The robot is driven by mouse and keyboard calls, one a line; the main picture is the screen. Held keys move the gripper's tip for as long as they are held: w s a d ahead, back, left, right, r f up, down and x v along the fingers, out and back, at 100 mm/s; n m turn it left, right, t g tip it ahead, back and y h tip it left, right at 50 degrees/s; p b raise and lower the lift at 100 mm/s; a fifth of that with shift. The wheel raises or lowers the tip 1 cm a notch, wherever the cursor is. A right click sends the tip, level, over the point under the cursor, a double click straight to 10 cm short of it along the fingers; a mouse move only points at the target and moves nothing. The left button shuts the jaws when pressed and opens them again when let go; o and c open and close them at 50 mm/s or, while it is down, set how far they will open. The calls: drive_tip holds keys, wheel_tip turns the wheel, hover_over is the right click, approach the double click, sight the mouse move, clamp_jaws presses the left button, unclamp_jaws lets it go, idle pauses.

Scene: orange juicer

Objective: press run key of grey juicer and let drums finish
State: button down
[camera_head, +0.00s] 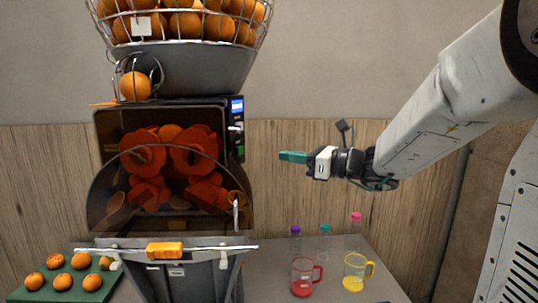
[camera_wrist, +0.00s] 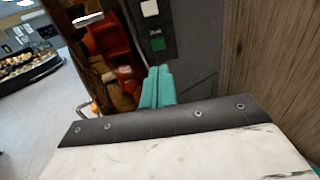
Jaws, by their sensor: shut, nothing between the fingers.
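The grey juicer (camera_head: 172,270) stands at the left of the head view, with red-orange drums (camera_head: 170,160) behind a clear cover. A narrow panel with a small lit screen (camera_head: 237,107) is on its right side. In the wrist view the panel shows a white key (camera_wrist: 149,8) and a green key (camera_wrist: 157,43). My gripper (camera_head: 283,156) has teal fingers, shut and empty, pointing left toward the juicer. In the wrist view the fingertips (camera_wrist: 158,70) appear just below the green key; whether they touch is unclear, but the head view shows a gap to the juicer.
A wire basket of oranges (camera_head: 185,22) tops the juicer. A green board with several oranges (camera_head: 62,286) lies at left. A red mug (camera_head: 302,278), a yellow mug (camera_head: 354,272) and bottles with coloured caps (camera_head: 325,243) stand on the counter below my gripper.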

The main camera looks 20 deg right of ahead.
drive_tip(key=shift+v, duration=1.05)
drive_tip(key=s+a+f+n+g+h, duration=0.1)
drive_tip(key=s+a+f+n+g, duration=0.35)
drive_tip(key=s+f+n, duration=0.2)
drive_tip(key=s+a+f+n+g+h, duration=0.2)
drive_tip(key=s+a+f+n+g, duration=0.1)
drive_tip(key=s+f+n+g, duration=0.4)
drive_tip(key=s+d+n+h, duration=0.3)
drive_tip(key=s+n+h, duration=0.6)
drive_tip(key=s+n, duration=0.5)
drive_tip(key=shift+s, duration=1.05)
